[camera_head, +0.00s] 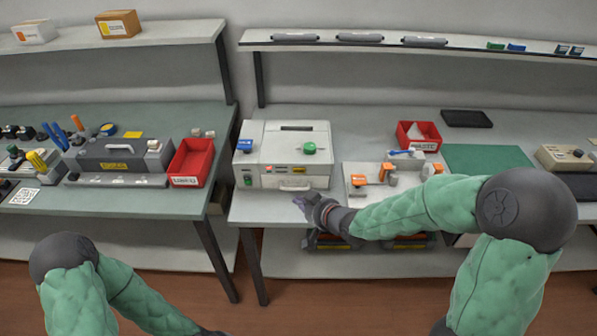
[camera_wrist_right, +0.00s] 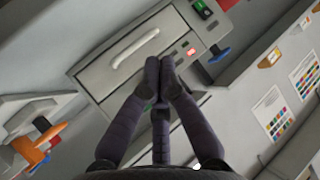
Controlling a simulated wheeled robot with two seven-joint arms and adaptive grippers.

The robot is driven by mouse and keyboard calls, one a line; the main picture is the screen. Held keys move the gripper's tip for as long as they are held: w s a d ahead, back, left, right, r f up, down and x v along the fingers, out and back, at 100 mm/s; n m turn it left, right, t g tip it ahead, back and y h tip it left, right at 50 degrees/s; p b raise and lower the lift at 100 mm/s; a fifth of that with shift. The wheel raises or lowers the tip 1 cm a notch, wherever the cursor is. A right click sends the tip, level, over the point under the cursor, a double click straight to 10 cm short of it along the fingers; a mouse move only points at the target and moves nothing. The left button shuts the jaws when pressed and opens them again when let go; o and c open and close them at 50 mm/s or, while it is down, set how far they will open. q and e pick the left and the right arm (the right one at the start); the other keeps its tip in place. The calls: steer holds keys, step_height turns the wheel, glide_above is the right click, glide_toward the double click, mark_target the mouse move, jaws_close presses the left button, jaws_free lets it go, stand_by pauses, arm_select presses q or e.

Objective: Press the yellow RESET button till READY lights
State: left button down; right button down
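The grey-white machine (camera_head: 258,158) stands on the right bench; it also shows in the right wrist view (camera_wrist_right: 115,75). Its front carries a small red lit indicator (camera_head: 268,168), which glows in the wrist view too (camera_wrist_right: 190,52). A small yellow-orange spot (camera_head: 298,169) to its right looks like the RESET button; its lettering is unreadable. In the wrist view I cannot make the button out; the fingers cover part of the front. My right gripper (camera_head: 300,203) is in front of the machine, below the button, empty, with fingertips together (camera_wrist_right: 161,65). My left gripper is out of view.
A white handle (camera_head: 295,188) is low on the machine's front; a green knob (camera_head: 309,148) is above. A green switch (camera_head: 248,180) and blue lever (camera_head: 244,145) are at its left. A tray of orange-and-grey parts (camera_head: 352,170) and a red bin (camera_head: 432,143) stand right.

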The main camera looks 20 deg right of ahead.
steer(key=shift+w, duration=0.1)
steer(key=p, duration=0.3)
glide_toward(294, 173)
steer(key=shift+s+a+f+x, duration=0.1)
steer(key=shift+s+f+x, duration=0.05)
steer(key=shift+x, duration=0.75)
steer(key=shift+s+a+f+x, duration=0.1)
steer(key=shift+f+x, duration=0.1)
steer(key=shift+x, duration=0.7)
steer(key=shift+s+f+x, duration=0.15)
steer(key=shift+x, duration=0.75)
steer(key=shift+w, duration=0.2)
steer(key=shift+w+d, duration=0.1)
steer(key=shift+w, duration=0.1)
steer(key=shift+w+d+p, duration=0.1)
steer(key=shift+w+p, duration=0.2)
steer(key=shift+w, duration=0.05)
steer(key=shift+s, duration=0.1)
steer(key=shift+s+a+b, duration=0.2)
steer(key=shift+s+b, duration=0.1)
steer(key=shift+s, duration=0.35)
